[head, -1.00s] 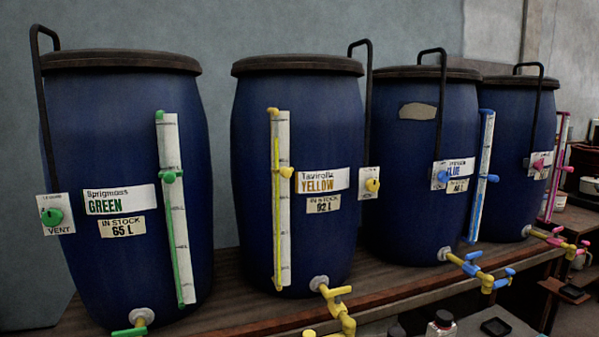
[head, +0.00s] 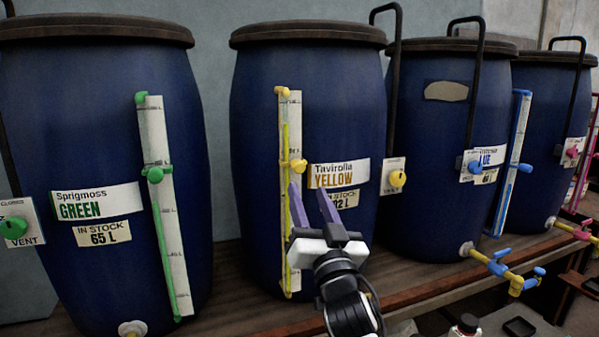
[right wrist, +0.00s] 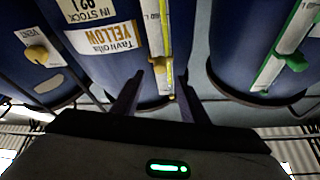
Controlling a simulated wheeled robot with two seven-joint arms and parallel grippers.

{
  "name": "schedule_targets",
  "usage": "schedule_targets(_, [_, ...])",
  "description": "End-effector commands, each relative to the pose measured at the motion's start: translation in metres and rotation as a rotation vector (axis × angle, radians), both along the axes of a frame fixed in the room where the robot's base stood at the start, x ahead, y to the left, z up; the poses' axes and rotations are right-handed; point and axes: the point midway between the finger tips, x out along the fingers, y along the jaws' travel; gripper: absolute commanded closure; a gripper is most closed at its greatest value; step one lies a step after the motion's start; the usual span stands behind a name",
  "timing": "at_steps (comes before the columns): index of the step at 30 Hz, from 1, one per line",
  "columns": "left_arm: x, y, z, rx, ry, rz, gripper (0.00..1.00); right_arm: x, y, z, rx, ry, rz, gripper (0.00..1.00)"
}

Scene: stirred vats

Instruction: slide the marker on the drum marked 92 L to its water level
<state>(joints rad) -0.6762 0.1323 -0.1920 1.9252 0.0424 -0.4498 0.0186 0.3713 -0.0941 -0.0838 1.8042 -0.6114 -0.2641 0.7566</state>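The yellow drum (head: 262,215) is labelled Tavirolla YELLOW; its stock label (head: 341,200) is partly covered by my gripper now and read 92 L earlier. A white gauge strip (head: 293,125) runs down its front with a thin yellow column whose top lies at about (head: 286,123). The yellow marker (head: 299,166) sits on the strip below that top. My right gripper (head: 308,189) is open and empty, its fingertips just below the marker in the head view. In the right wrist view, upside down, the open fingers (right wrist: 158,88) flank the gauge strip (right wrist: 165,40). My left gripper is out of view.
A green drum (head: 100,260) stands left, a blue-marked one (head: 430,210) right, another behind it. A yellow vent knob (head: 397,179) on a plate and a black upright handle (head: 392,90) are right of the gauge. The wooden shelf (head: 240,310) runs below.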

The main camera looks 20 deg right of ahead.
Motion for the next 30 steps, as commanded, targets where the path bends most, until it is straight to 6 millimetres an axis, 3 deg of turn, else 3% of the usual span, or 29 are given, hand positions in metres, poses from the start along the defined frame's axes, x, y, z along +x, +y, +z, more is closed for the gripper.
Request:
schedule_targets(6, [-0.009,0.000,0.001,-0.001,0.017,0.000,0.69,0.040,-0.003,0.018,-0.002,-0.001,-0.001,0.60])
schedule_targets(12, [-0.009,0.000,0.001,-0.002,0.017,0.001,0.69,0.064,-0.005,0.026,-0.001,-0.001,-0.001,0.60])
schedule_targets(24, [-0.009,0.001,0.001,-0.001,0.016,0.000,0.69,0.072,-0.006,0.029,-0.001,0.001,0.000,0.60])
schedule_targets(26, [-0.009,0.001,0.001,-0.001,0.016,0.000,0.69,0.072,-0.006,0.029,-0.001,0.001,0.000,0.67])
schedule_targets(30, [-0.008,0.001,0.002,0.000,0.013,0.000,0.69,0.072,-0.005,0.028,-0.001,0.001,0.000,0.91])
